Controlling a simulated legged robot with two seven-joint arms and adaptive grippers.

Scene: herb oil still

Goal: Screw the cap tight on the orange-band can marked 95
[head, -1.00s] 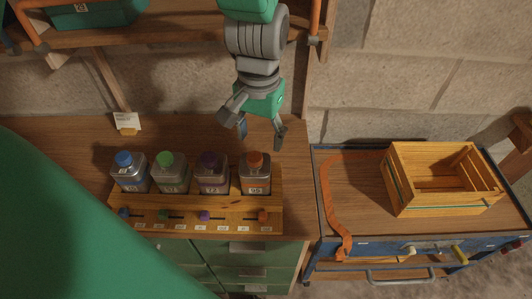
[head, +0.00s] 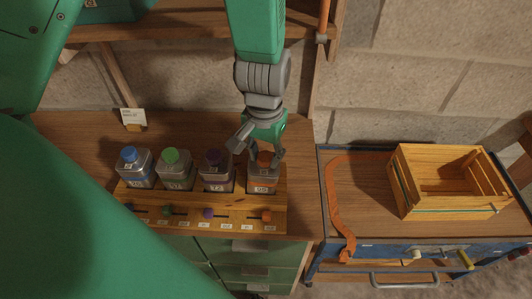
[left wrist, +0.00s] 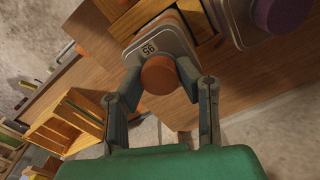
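The orange-band can marked 95 (head: 263,183) stands upright at the right end of a wooden rack. Its orange cap (head: 265,158) sits on its top; whether it is tight cannot be told. In the left wrist view, the can (left wrist: 150,45) and the round orange cap (left wrist: 158,75) show from above. My left gripper (head: 259,153) is down over the can. The near side of the cap is clear. My right gripper is in no view.
Cans with purple (head: 213,157), green (head: 171,155) and blue (head: 129,153) caps stand to the left in the rack (head: 190,199), which has coloured knobs along its front. A wooden crate (head: 403,181) and an orange strap (head: 337,205) lie on the blue cart at right.

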